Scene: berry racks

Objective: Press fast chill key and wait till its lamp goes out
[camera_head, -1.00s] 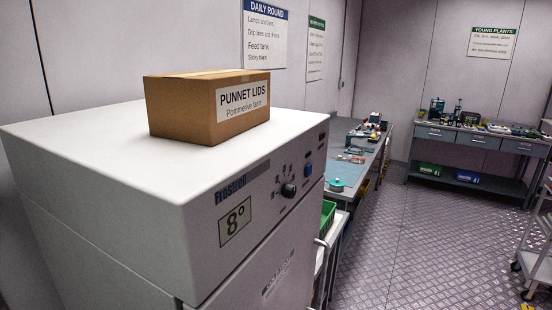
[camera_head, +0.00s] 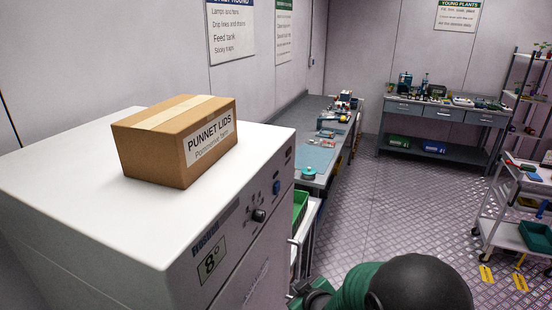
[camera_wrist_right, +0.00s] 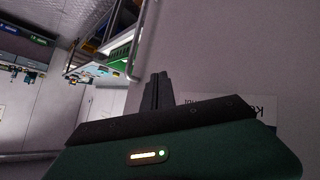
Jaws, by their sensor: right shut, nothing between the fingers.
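The white chiller cabinet (camera_head: 70,185) stands at left in the head view. Its control face has a display (camera_head: 211,259) reading 8°, a black dial (camera_head: 258,215) and a blue key (camera_head: 276,187). Small dark lamp windows (camera_head: 288,153) sit above the key; I see no clear glow there. My right arm shows low in the head view, below and right of the panel, clear of the key. In the right wrist view the right gripper's fingers (camera_wrist_right: 157,80) are together and empty, in front of the pale cabinet door with a label (camera_wrist_right: 262,108). My left gripper is not in view.
A cardboard box of punnet lids (camera_head: 165,145) sits on the cabinet top. A grey workbench (camera_head: 318,175) with tools stands behind it, with a green crate (camera_head: 300,207) near its front. A trolley (camera_head: 510,235) stands at right. The middle floor is clear.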

